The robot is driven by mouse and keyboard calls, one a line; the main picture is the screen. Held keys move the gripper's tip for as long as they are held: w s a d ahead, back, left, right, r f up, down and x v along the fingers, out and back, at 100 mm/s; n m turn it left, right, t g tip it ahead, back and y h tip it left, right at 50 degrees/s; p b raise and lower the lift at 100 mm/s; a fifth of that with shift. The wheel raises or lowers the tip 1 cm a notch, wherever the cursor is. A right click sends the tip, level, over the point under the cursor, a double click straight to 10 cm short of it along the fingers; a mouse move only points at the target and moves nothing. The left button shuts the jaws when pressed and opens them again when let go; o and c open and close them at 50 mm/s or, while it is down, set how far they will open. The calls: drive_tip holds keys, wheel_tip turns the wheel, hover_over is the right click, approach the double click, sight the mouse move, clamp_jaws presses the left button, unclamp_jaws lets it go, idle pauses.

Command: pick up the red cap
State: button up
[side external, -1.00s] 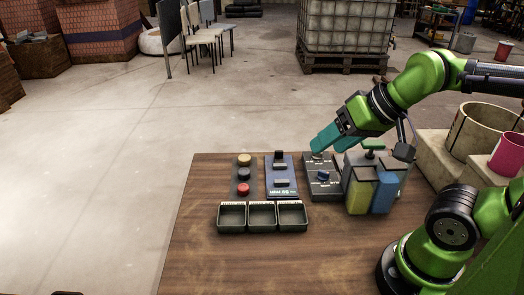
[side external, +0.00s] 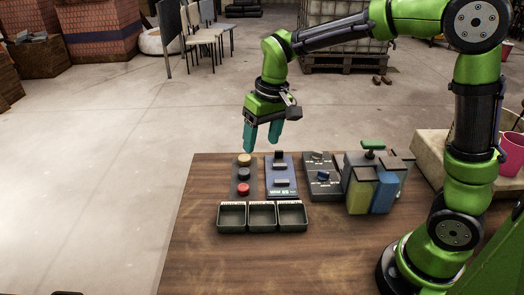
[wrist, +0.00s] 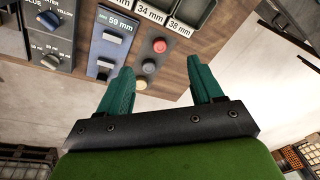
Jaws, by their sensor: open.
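The red cap (side external: 243,189) sits at the near end of a dark strip, in line with a dark cap (side external: 243,173) and a tan cap (side external: 245,159) behind it. In the wrist view the red cap (wrist: 159,46) is farthest from my gripper, the dark cap (wrist: 149,66) is in the middle and the tan cap (wrist: 141,84) is nearest. My gripper (side external: 262,146) hangs above the far edge of the table, with its teal fingers pointing down. It is open and empty. In the wrist view its fingertips (wrist: 163,73) stand apart on either side of the row.
Three open dark trays (side external: 263,217) stand in front of the strip. A blue panel (side external: 282,178) and a grey panel (side external: 322,177) with a knob lie to the right, then a block of coloured boxes (side external: 371,190). The table's left side is bare.

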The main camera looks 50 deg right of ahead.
drive_tip(key=g, duration=0.1)
hover_over(243, 186)
drive_tip(key=s, duration=0.2)
wheel_tip(243, 186, down, 3)
drive_tip(key=w+r+n+h, duration=0.1)
drive_tip(key=w+n, duration=0.1)
drive_tip(key=shift+g, duration=0.3)
wheel_tip(243, 186, down, 16)
drive_tip(key=shift+f, duration=0.25)
drive_tip(key=shift+c, duration=0.2)
drive_tip(key=c, duration=1.1)
